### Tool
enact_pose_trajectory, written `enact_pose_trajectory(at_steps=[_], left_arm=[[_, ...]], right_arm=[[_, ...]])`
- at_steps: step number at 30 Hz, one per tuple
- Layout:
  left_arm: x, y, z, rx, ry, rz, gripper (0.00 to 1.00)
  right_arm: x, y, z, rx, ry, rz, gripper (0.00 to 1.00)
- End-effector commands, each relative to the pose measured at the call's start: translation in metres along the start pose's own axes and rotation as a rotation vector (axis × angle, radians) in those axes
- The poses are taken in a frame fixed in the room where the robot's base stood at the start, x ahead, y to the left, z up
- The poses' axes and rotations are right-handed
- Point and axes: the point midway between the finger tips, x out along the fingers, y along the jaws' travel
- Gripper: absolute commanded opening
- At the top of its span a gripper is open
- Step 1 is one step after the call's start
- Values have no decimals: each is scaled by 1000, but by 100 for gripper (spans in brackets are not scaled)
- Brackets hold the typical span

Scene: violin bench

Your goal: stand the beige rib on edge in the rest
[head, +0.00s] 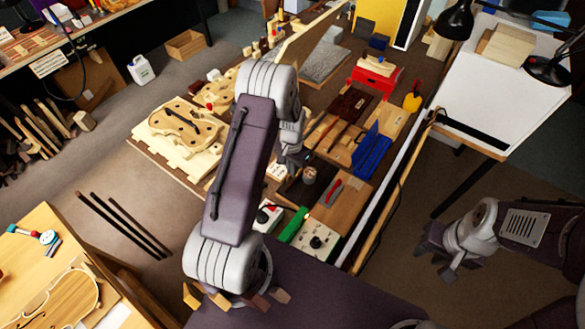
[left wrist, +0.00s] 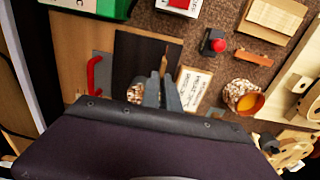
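I cannot pick out the beige rib or its rest with certainty. A blue slotted holder (head: 372,155) stands on the bench right of my left gripper (head: 290,158). That gripper is over the middle of the bench, partly hidden by my arm. In the left wrist view its two grey fingers (left wrist: 162,94) are close together, over a dark board (left wrist: 146,55). A thin brown piece (left wrist: 163,62) shows at their tips; I cannot tell whether it is held. My right gripper (head: 438,258) is open and empty, off the bench at the right.
A violin body (head: 185,128) lies on the bench's left part. A red box (head: 375,77) and a yellow bottle (head: 412,101) stand at the back right. A green box (head: 294,225) is near the front. The left wrist view shows a speckled cup (left wrist: 243,97) and a white label card (left wrist: 193,88).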

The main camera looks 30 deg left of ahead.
Motion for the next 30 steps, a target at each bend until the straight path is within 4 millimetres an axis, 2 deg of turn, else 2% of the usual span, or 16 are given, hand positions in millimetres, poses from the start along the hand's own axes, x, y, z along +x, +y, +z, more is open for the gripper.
enact_pose_trajectory(at_steps=[9, 18, 29, 30], left_arm=[[41, 0, 0, 0, -1, 0, 0], [74, 0, 0, -1, 0, 0, 0], [79, 0, 0, -1, 0, 0, 0], [79, 0, 0, -1, 0, 0, 13]], right_arm=[[34, 1, 4, 0, 0, 0, 30], [58, 1, 6, 0, 0, 0, 30], [60, 1, 6, 0, 0, 0, 30], [60, 1, 6, 0, 0, 0, 30]])
